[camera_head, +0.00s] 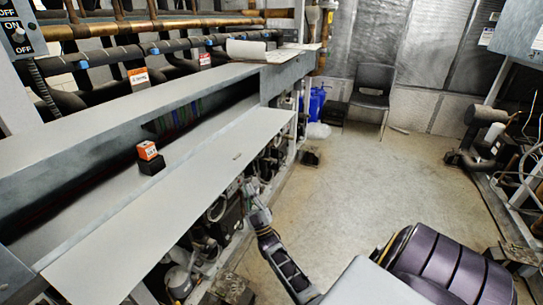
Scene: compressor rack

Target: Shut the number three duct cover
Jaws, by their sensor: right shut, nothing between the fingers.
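A long grey duct (150,95) runs along the left side. Its long flat cover panel (180,195) is folded down and sticks out toward the aisle, so the duct's front is open and coloured wires (180,115) show inside. I cannot read a number on the cover. My right gripper (249,184) is shut and empty. It is beside the panel's outer edge, at about the panel's right half, and seems lower than the edge. I cannot tell whether it touches the panel. My left gripper is not in view.
A small orange and black block (150,158) sits on the grey ledge at the opening. Copper and dark pipes (160,28) run behind. Compressor machinery (215,240) fills the space below the panel. A chair (372,88) and blue jug (316,101) stand at the back. The middle floor is clear.

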